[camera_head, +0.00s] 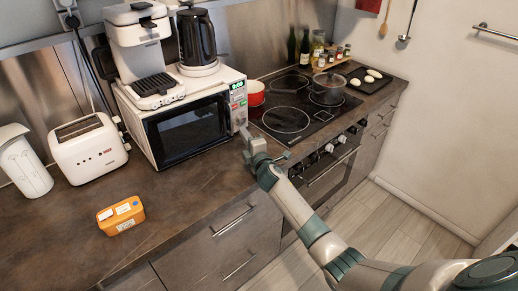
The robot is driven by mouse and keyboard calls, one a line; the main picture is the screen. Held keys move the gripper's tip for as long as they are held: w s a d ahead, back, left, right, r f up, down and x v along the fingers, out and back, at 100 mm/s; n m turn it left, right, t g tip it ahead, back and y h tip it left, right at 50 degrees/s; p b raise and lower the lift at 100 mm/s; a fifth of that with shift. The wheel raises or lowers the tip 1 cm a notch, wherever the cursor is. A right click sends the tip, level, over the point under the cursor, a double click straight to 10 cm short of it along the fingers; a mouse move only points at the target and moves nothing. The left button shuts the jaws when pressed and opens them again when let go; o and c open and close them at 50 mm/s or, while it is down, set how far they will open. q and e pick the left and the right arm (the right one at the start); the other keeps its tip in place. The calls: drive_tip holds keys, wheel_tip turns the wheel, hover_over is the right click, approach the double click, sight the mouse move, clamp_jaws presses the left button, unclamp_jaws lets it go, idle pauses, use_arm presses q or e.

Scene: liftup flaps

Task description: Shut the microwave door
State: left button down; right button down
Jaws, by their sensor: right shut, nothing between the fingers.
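The white microwave (138,135) stands on the dark countertop with its front facing the counter's front edge. Its black door (190,131) lies about flat against the front. I cannot tell whether a small gap is left. My right gripper (246,137) is shut and empty. It is in front of the lower right corner of the microwave, by the control panel (239,107) with its green display. I cannot tell whether its fingertips touch the microwave. My left gripper is not in view.
A coffee machine (142,48) and a black kettle (197,37) stand on the microwave. A white toaster (89,148) and an orange box (121,215) are on the left. A red pot (255,93) sits on the hob (287,119) at right. Counter in front of the door is clear.

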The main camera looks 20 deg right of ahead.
drive_tip(key=shift+s+d+f, duration=0.2)
drive_tip(key=shift+s+f, duration=0.05)
drive_tip(key=shift+s, duration=0.1)
drive_tip(key=s, duration=0.2)
drive_tip(key=s+d+b, duration=0.1)
drive_tip(key=s, duration=0.2)
drive_tip(key=shift+s, duration=0.35)
drive_tip(key=shift+s+d, duration=0.25)
drive_tip(key=shift+s, duration=0.35)
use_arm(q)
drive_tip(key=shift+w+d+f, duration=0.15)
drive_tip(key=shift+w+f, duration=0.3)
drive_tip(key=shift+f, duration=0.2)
use_arm(e)
drive_tip(key=shift+s+r, duration=0.15)
drive_tip(key=shift+s, duration=0.15)
